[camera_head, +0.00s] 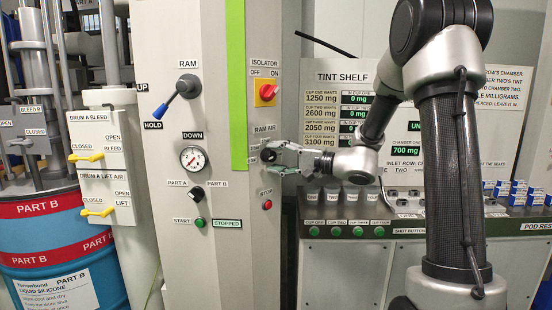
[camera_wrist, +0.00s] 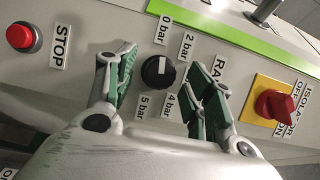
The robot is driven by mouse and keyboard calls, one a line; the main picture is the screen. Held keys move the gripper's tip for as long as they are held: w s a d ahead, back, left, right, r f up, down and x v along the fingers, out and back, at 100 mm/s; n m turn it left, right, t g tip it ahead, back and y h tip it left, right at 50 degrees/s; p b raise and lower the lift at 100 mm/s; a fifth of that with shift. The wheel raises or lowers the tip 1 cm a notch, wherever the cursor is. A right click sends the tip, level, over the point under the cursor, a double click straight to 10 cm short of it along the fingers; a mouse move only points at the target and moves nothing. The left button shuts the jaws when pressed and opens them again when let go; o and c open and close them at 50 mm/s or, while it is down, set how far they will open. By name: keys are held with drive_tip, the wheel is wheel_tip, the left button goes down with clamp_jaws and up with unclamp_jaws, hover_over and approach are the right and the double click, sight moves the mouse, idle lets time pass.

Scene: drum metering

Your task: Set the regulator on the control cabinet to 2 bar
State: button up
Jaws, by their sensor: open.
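The regulator knob (camera_wrist: 158,72) is round and black with a pale mark on its face. In the wrist view it sits on the grey control cabinet (camera_head: 222,60), ringed by labels reading 0, 2, 4 and 5 bar. The 2 bar label (camera_wrist: 186,46) is at its upper right. I cannot tell surely which label the mark points to. My gripper (camera_wrist: 168,66) is open, one green-padded finger on each side of the knob, with visible gaps. In the head view my gripper (camera_head: 270,161) is at the cabinet's right part, under the RAM AIR label (camera_head: 264,128), largely covering the knob.
The red isolator switch (camera_head: 267,92) on its yellow plate is above my gripper, and the red stop button (camera_head: 267,205) is below. A green strip (camera_head: 236,80) runs down the cabinet. A pressure gauge (camera_head: 193,159) and a blue ram lever (camera_head: 178,98) are to the left.

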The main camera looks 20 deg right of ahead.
drive_tip(key=shift+w+a, duration=0.25)
drive_tip(key=shift+a, duration=0.05)
drive_tip(key=c, duration=1)
drive_tip(key=shift+m, duration=0.4)
drive_tip(key=m, duration=0.2)
drive_tip(key=m+t+y, duration=0.1)
drive_tip(key=m, duration=0.1)
drive_tip(key=shift+f+t, duration=0.15)
drive_tip(key=shift+t, duration=0.15)
drive_tip(key=m+t, duration=0.2)
drive_tip(key=m, duration=0.3)
drive_tip(key=shift+s+a+m, duration=0.1)
drive_tip(key=shift+m, duration=0.3)
drive_tip(key=shift+m+t, duration=0.3)
drive_tip(key=shift+t, duration=0.1)
